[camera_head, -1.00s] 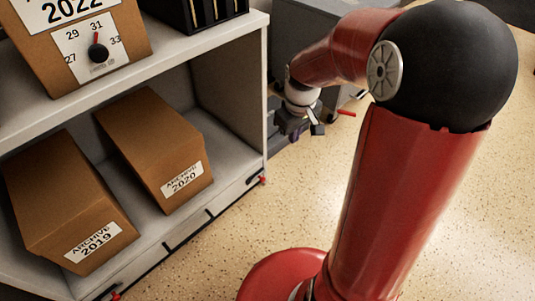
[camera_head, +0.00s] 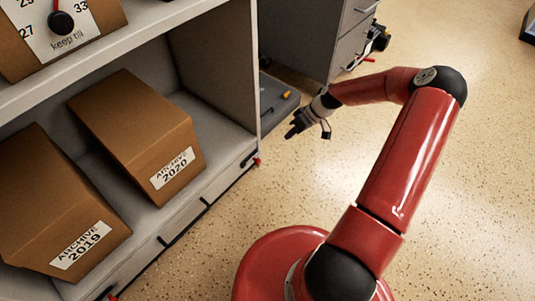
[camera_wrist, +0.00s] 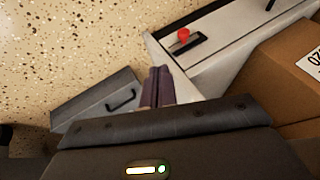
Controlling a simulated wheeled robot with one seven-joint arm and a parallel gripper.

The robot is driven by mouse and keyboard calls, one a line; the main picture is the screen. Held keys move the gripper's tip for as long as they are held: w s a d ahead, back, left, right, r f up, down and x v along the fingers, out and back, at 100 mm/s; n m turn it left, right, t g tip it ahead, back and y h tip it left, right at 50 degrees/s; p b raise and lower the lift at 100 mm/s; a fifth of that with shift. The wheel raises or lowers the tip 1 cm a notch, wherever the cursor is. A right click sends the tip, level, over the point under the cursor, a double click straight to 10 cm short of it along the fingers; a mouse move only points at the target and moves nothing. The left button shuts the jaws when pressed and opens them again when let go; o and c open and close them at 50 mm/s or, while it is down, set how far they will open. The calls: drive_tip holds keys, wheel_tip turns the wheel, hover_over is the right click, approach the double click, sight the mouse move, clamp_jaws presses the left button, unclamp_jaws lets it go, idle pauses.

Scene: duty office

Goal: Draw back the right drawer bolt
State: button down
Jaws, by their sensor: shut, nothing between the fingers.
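The right drawer bolt (camera_head: 257,161) has a red knob and sits at the right end of the low drawer front (camera_head: 228,182) under the shelf. In the wrist view the bolt's red knob (camera_wrist: 183,36) stands on a black plate, beyond my fingertips and a little to the right. My gripper (camera_head: 291,134) is shut and empty. It hangs to the right of the shelf's end, apart from the bolt. Its closed fingers (camera_wrist: 158,72) point toward the corner of the drawer unit in the wrist view. A second red knob (camera_head: 112,297) shows at the drawer's left end, partly cut off.
Boxes marked Archive 2019 (camera_head: 62,215) and Archive 2020 (camera_head: 145,135) stand on the lower shelf. A grey cabinet (camera_head: 345,40) stands behind my arm. A grey case with a handle (camera_wrist: 95,100) lies beside the shelf unit. The speckled floor in front is clear.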

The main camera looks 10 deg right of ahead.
sight(256, 160)
drive_tip(key=shift+w+f, duration=0.1)
drive_tip(key=shift+f, duration=0.05)
drive_tip(key=a+f+b, duration=0.2)
drive_tip(key=a+f, duration=0.6)
drive_tip(key=a, duration=0.1)
drive_tip(key=shift+s+f, duration=0.25)
drive_tip(key=shift+f, duration=0.15)
drive_tip(key=shift+s+a, duration=0.65)
drive_tip(key=shift+a, duration=0.2)
drive_tip(key=shift+s+a, duration=0.6)
drive_tip(key=shift+a, duration=0.2)
